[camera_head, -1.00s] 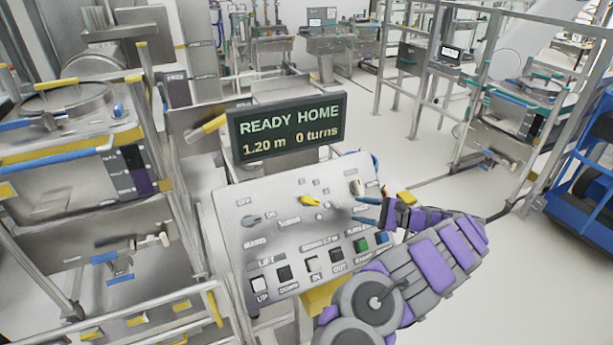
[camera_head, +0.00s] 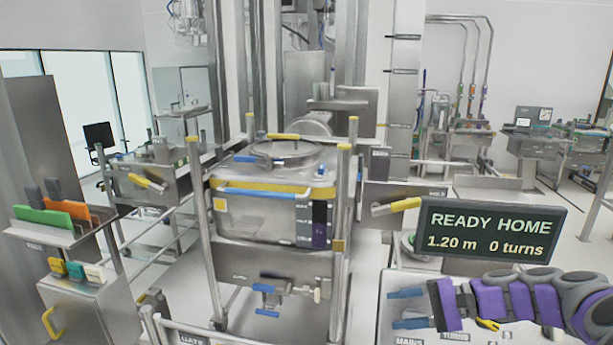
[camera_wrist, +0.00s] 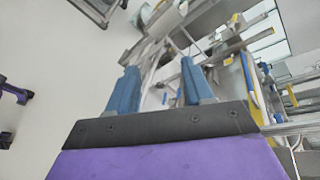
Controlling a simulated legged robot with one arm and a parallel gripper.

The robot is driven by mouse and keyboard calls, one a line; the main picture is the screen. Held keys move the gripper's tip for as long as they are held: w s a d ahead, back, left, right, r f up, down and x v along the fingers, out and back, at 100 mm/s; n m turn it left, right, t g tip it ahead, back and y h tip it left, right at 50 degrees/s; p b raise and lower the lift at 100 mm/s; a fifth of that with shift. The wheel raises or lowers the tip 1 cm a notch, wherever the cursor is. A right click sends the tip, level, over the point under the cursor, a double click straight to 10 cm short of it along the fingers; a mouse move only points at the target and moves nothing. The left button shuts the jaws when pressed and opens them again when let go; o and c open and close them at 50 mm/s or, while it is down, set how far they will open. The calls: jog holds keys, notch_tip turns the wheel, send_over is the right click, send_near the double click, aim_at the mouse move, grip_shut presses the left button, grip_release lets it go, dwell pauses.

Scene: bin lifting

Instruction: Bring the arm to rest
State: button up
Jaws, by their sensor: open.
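My gripper (camera_head: 408,308) is at the lower right of the head view, at the end of my purple and grey arm. It is in front of the control panel (camera_head: 368,334), whose lower part is cut off by the frame. In the wrist view my two blue fingers (camera_wrist: 156,88) stand apart with nothing between them. The sign (camera_head: 490,230) above the panel reads READY HOME, 1.20 m, 0 turns.
A steel bin (camera_head: 262,222) with a round lid stands in a frame with posts at the centre. Rails (camera_head: 190,333) run along the bottom. Open floor shows at the far right.

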jog(key=s+a+f+n+g+h+b, duration=0.15)
jog(key=s+a+n+g+h, duration=0.45)
jog(key=s+a, duration=0.95)
jog(key=s+d+f+n+h, duration=0.1)
jog(key=s+d+f+h, duration=0.2)
jog(key=s, duration=0.6)
jog(key=s+d+f+n+h, duration=0.2)
jog(key=s+d+f+h, duration=0.2)
jog(key=s, duration=0.5)
jog(key=shift+d+n+t+h+b, duration=0.3)
jog(key=shift+d+t+h, duration=0.1)
jog(key=shift+d, duration=0.15)
